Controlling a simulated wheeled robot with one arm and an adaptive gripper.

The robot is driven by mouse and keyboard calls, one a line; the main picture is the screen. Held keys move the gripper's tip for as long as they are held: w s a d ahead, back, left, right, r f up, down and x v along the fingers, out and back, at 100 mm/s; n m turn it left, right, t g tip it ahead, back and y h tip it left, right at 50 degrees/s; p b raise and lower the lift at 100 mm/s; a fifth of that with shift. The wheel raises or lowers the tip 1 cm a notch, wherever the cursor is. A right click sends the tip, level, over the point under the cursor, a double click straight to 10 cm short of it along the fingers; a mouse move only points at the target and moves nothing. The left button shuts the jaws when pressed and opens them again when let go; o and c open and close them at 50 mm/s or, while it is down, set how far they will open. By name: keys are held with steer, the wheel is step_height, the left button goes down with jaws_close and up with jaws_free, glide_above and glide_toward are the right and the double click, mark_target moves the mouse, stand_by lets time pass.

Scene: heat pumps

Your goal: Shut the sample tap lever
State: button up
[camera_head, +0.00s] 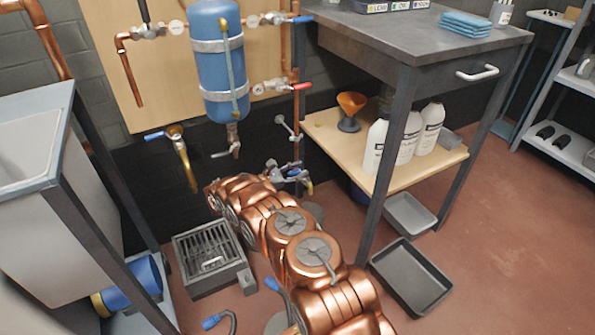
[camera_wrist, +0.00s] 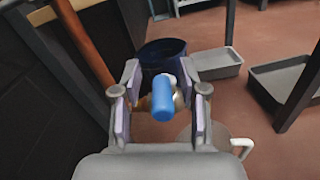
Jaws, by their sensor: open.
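In the wrist view a tap lever with a blue grip (camera_wrist: 162,98) sits between the two fingers of my gripper (camera_wrist: 163,100). It points towards the camera, with a brass-coloured tap body (camera_wrist: 178,97) partly hidden behind it. My gripper is open, and a gap shows on each side of the blue grip. In the head view my gripper (camera_head: 286,176) is low by the wall pipe, below the red-levered valve. A bit of blue lever (camera_head: 293,172) shows at it, and the rest of the tap is mostly hidden.
Another blue-levered brass tap (camera_head: 176,140) is to the left, above a drain box (camera_head: 212,264). A blue tank (camera_head: 218,65) hangs above. A workbench (camera_head: 420,38) with a lower shelf (camera_head: 330,130) stands close on the right. Grey trays (camera_head: 412,275) lie on the floor.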

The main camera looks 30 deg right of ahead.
steer(key=shift+s+n+t, duration=0.1)
steer(key=shift+n+t, duration=0.4)
steer(key=shift+t, duration=0.2)
steer(key=shift+s+n+t+b, duration=0.2)
steer(key=shift+n+t+b, duration=0.5)
steer(key=shift+t, duration=0.6)
steer(key=shift+s+f, duration=0.1)
steer(key=shift+n+t, duration=0.3)
steer(key=s+a+p, duration=0.1)
steer(key=a+p, duration=0.2)
steer(key=a, duration=0.5)
steer(key=s+d+r+m+g+y+p, duration=0.1)
steer(key=s+r+p, duration=0.4)
steer(key=r, duration=0.9)
steer(key=s+d+r+m+g+y+p, duration=0.1)
steer(key=s+d+r+m+g+p, duration=0.2)
steer(key=r, duration=1.1)
steer(key=shift+s+m+g+y+p, duration=0.3)
steer(key=shift+s+m+g+p, duration=1.2)
steer(key=shift+s, duration=0.95)
steer(key=shift+d+m, duration=0.1)
steer(key=shift+m, duration=0.2)
